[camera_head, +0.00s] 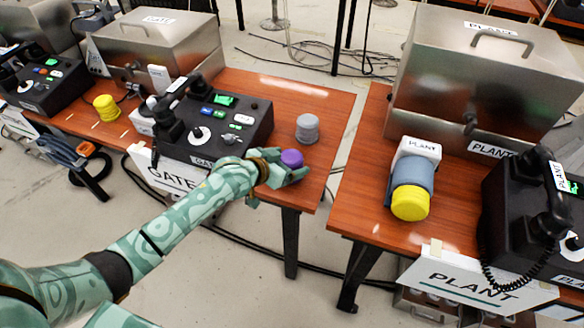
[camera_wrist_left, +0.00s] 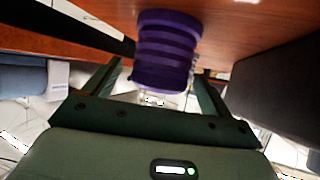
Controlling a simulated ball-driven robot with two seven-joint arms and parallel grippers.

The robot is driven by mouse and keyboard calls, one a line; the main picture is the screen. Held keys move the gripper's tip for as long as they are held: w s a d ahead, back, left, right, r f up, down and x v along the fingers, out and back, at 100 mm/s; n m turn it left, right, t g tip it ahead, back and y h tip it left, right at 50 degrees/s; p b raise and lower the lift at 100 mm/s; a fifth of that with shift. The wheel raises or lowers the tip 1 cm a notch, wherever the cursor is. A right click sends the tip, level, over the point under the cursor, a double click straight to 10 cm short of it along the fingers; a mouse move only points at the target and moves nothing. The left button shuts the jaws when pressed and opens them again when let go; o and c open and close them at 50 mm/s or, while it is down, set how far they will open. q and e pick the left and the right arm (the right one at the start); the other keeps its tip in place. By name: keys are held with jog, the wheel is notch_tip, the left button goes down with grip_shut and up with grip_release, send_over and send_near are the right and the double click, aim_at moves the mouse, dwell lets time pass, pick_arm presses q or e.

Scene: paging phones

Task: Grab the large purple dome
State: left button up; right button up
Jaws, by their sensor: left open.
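In the left wrist view the purple dome (camera_wrist_left: 166,50) is large and ribbed, lying between the two spread fingers. My left gripper (camera_head: 289,177) is open at the table's front edge, right at the purple dome and partly covering its lower side. In the left wrist view my left gripper (camera_wrist_left: 160,85) shows a finger on either side of the dome; I cannot tell whether they touch it. My right gripper is not in view.
A grey dome (camera_head: 307,128) stands just behind the purple one. A black phone console (camera_head: 235,128) is to the left, with a GATE sign (camera_head: 170,176) in front. A gap separates this table from the PLANT table (camera_head: 372,215), which holds a yellow dome (camera_head: 410,203).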

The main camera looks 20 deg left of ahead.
pick_arm(q)
jog(key=shift+x, duration=1.05)
jog(key=shift+s+a, duration=0.1)
jog(key=shift+s, duration=0.05)
jog(key=c, duration=1.1)
